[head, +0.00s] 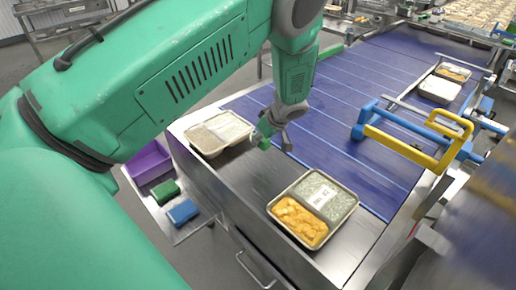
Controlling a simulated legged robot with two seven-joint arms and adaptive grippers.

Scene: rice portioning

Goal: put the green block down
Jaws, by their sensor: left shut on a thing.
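My left gripper (272,130) hangs down over the metal ledge, beside the blue belt. It is shut on a small green block (262,141), which shows at its fingertips just right of the rear tray. The fingers partly hide the block, and I cannot tell whether it touches the surface below. Another green block (165,191) lies on the low side shelf, next to a blue block (183,212). My right gripper is not in view.
A two-part food tray (272,208) stands on the near ledge; another tray (188,142) stands behind it. A purple bin (148,164) is on the side shelf. A yellow and blue frame (415,150) stands over the blue belt (345,125). The ledge between the trays is clear.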

